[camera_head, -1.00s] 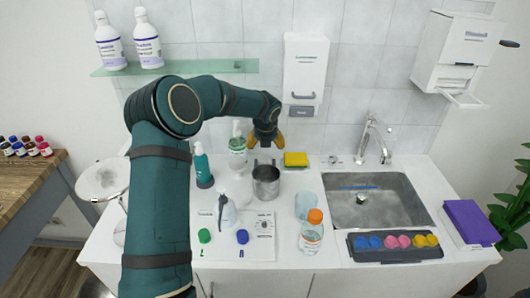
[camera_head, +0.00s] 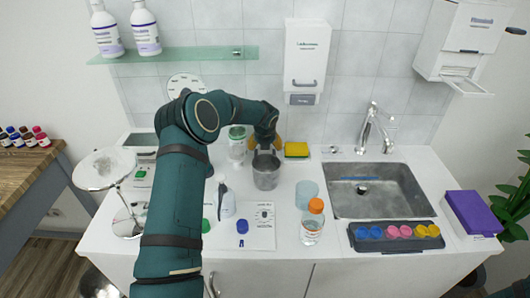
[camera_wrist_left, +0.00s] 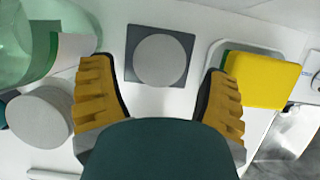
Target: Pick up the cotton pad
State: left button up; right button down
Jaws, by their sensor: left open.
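In the left wrist view, a pale grey round disc (camera_wrist_left: 160,60), which looks like the cotton pad, lies on a dark grey square (camera_wrist_left: 132,68) on the white counter. My left gripper (camera_wrist_left: 160,95) is open, its yellow fingers either side of and nearer the camera than the disc, with nothing between them. In the head view my left gripper (camera_head: 265,143) is at the back of the counter, behind the metal cup (camera_head: 266,172) and left of the yellow sponge (camera_head: 296,150). The disc is not visible there. My right gripper is not in view.
The sponge (camera_wrist_left: 262,80) is close to the right finger in the wrist view. A greenish clear container (camera_wrist_left: 30,45) and another grey round top (camera_wrist_left: 40,118) are at the left. An orange-capped bottle (camera_head: 312,225), sink (camera_head: 345,207) and dark tray (camera_head: 395,245) stand to the right.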

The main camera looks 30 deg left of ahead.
pick_arm(q)
jog(key=shift+x, duration=1.55)
jog(key=shift+a, duration=0.1)
jog(key=c, duration=0.5)
jog(key=shift+r, duration=0.1)
jog(key=shift+s+r, duration=0.1)
jog(key=shift+r, duration=0.1)
notch_tip(320, 180, up, 11)
jog(key=p, duration=0.2)
jog(key=s+d+b, duration=0.1)
jog(key=s+d, duration=0.4)
jog(key=s, duration=0.3)
jog(key=s+d, duration=0.5)
jog(key=s, duration=0.4)
jog(key=shift+d+b, duration=0.25)
jog(key=shift+b, duration=0.1)
